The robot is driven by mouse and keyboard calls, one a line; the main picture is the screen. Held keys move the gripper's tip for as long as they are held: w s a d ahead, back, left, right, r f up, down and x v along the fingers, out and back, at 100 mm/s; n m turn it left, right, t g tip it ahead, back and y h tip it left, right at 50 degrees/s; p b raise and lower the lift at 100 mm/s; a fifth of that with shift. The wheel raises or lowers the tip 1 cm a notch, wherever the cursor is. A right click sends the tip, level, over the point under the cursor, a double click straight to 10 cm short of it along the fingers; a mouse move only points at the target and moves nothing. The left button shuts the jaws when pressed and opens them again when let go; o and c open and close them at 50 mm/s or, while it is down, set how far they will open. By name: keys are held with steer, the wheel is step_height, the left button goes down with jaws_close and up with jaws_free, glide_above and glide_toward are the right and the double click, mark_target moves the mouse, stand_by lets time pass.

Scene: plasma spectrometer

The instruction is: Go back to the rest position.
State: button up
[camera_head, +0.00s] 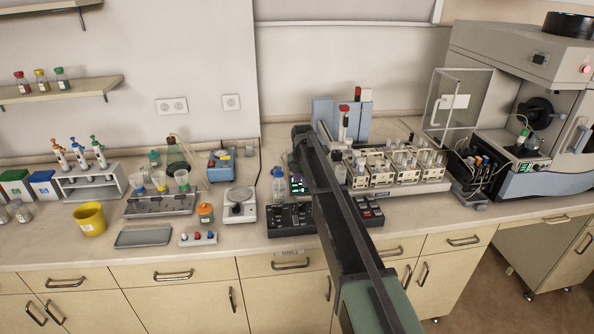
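My arm reaches from the bottom edge, right of centre, up over the bench, and its dark far end is above the bench in front of the autosampler. My gripper's fingers cannot be made out there, so I cannot tell whether they are open, shut or holding anything. The arm hides part of the autosampler (405,188) with its several racks of vials, and part of the black block (288,222) in front of it.
Left of the arm stand a small balance (240,212), a bottle with an orange cap (205,213), a grey tray (143,237), a yellow bin (90,219) and a pipette stand (90,181). The spectrometer (540,120) with its open clear door (455,105) stands at right.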

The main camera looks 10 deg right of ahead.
steer(key=s+f+m+b, duration=0.2)
steer(key=s+m, duration=2.2)
steer(key=s, duration=1.8)
steer(key=shift+m, duration=0.4)
